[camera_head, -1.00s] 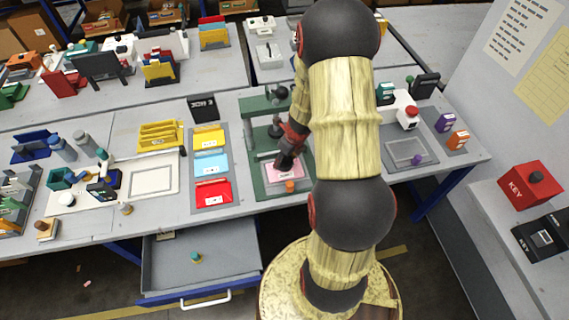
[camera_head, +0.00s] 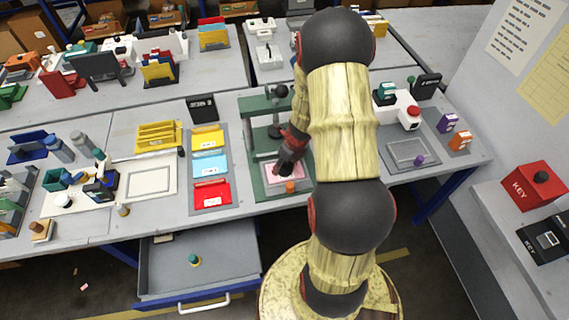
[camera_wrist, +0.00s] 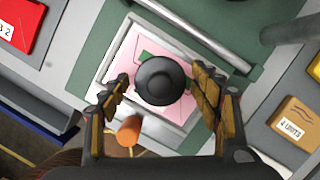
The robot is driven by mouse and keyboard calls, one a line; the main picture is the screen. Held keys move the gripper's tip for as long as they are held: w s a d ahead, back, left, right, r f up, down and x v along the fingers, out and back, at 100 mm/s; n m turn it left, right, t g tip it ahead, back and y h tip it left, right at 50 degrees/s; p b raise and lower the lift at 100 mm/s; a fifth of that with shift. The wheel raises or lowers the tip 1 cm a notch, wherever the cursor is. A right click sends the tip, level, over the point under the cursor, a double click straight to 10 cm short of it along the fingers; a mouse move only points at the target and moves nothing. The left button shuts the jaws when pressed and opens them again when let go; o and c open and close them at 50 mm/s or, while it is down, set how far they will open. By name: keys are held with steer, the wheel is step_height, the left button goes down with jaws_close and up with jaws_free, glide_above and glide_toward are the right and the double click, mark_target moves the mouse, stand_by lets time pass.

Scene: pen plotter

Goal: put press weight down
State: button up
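The press weight (camera_wrist: 163,80), a black round piece with a raised top, sits over a pink sheet (camera_wrist: 122,58) in the wrist view. The pink sheet also shows in the head view (camera_head: 270,172), on the bed of the green plotter (camera_head: 249,125). My gripper (camera_wrist: 161,84) is around the weight, one finger on each side, with visible gaps between fingers and weight. In the head view my gripper (camera_head: 288,160) is low over the sheet and largely hides the weight. The weight's underside is hidden.
An orange knob (camera_wrist: 130,130) stands at the sheet's near edge, close to the left finger. A metal bar (camera_wrist: 195,32) crosses beyond the weight. Left of the plotter is a rack of yellow, blue and red trays (camera_head: 210,165). An open drawer (camera_head: 215,270) is below the table.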

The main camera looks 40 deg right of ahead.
mark_target(291, 171)
steer(key=shift+o, duration=0.3)
steer(key=p+v, duration=0.6)
steer(key=v, duration=0.6)
steer(key=w+a+r+n+t, duration=0.1)
steer(key=w+a+r+n, duration=0.1)
steer(key=a+r+n, duration=1.75)
steer(key=s+a+r+n, duration=0.4)
steer(key=s+r+n, duration=0.2)
steer(key=n, duration=0.2)
steer(key=s+a+r+n+t, duration=0.1)
steer(key=s+a+r+n, duration=0.2)
steer(key=s+r+n, duration=0.3)
steer(key=shift+s+a+n, duration=0.35)
steer(key=shift+s+n, duration=0.25)
steer(key=shift+n, duration=0.45)
